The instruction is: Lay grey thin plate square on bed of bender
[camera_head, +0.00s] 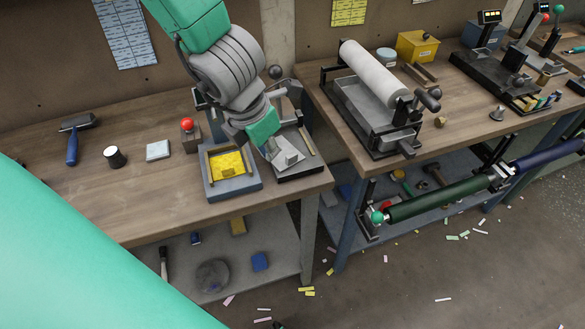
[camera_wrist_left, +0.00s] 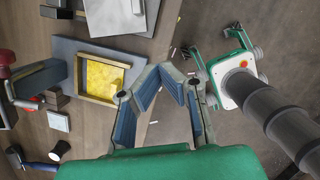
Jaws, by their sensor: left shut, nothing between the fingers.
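My left gripper (camera_head: 284,158) reaches in from above and points down over the bench's right end. Its two fingers (camera_wrist_left: 172,72) meet at the tips in the left wrist view, with nothing between them. A light grey flat plate (camera_wrist_left: 115,15) lies on what looks like the bender's bed, at the top of the left wrist view, clear of the fingertips. In the head view the bender (camera_head: 300,172) is partly hidden by my gripper, so how squarely the plate lies is hard to tell. My right gripper is not in view.
A grey-blue base with a yellow-bottomed frame (camera_head: 228,166) stands left of the bender. The roller machine (camera_head: 375,85) occupies the right bench.

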